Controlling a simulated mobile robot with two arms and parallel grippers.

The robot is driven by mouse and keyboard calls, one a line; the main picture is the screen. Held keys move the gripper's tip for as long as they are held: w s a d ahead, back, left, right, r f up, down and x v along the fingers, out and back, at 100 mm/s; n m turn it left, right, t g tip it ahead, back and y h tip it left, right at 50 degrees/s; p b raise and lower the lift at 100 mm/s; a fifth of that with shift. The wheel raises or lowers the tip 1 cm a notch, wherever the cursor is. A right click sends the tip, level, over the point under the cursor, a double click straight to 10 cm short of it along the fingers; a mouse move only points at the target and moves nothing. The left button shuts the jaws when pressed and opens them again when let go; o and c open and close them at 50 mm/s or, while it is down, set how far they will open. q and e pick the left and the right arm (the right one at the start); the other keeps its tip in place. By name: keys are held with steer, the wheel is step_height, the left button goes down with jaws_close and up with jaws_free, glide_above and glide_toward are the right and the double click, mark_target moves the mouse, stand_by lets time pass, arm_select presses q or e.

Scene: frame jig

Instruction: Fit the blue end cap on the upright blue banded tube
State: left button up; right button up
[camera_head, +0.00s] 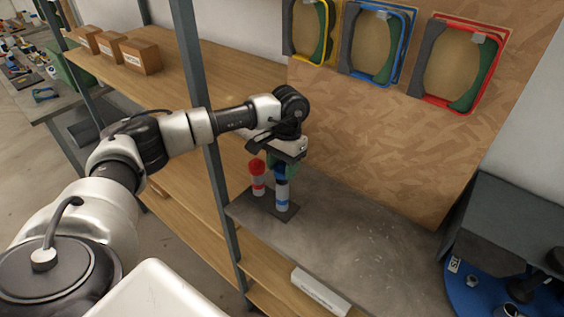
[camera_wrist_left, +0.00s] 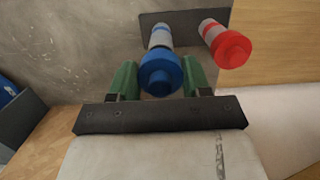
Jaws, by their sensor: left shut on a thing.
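The blue end cap (camera_wrist_left: 160,74) is between the green fingers of my left gripper (camera_wrist_left: 161,82), which is shut on it. The upright blue banded tube (camera_head: 282,197) is grey-white with a blue band and stands on a dark base plate (camera_head: 259,205). In the head view my left gripper (camera_head: 282,168) is right above this tube, pointing down. In the wrist view the cap lines up with the tube (camera_wrist_left: 160,39) behind it. I cannot tell whether the cap is seated or just above the tube's top. My right gripper is not in view.
A tube with a red cap (camera_head: 257,166) stands close on the left on the same plate. A chipboard panel (camera_head: 400,140) with coloured frames rises behind.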

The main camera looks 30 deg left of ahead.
arm_select(q)
steer(key=shift+f+b, duration=0.35)
steer(key=shift+f, duration=0.6)
steer(key=shift+f+b, duration=0.7)
steer(key=shift+b, duration=0.05)
steer(key=shift+f, duration=0.1)
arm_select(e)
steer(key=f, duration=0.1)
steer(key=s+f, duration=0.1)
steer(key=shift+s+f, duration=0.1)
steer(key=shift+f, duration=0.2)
arm_select(q)
steer(key=shift+f+b, duration=0.45)
steer(key=shift+b, duration=0.15)
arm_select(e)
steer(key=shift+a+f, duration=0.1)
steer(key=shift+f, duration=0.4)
arm_select(q)
steer(key=o, duration=1)
steer(key=shift+c, duration=0.2)
steer(key=r+b, duration=0.1)
steer(key=r, duration=0.2)
steer(key=w+r+b, duration=0.1)
steer(key=r, duration=0.6)
steer(key=shift+w+b, duration=0.35)
steer(key=shift+b, duration=0.05)
steer(key=shift+r, duration=0.35)
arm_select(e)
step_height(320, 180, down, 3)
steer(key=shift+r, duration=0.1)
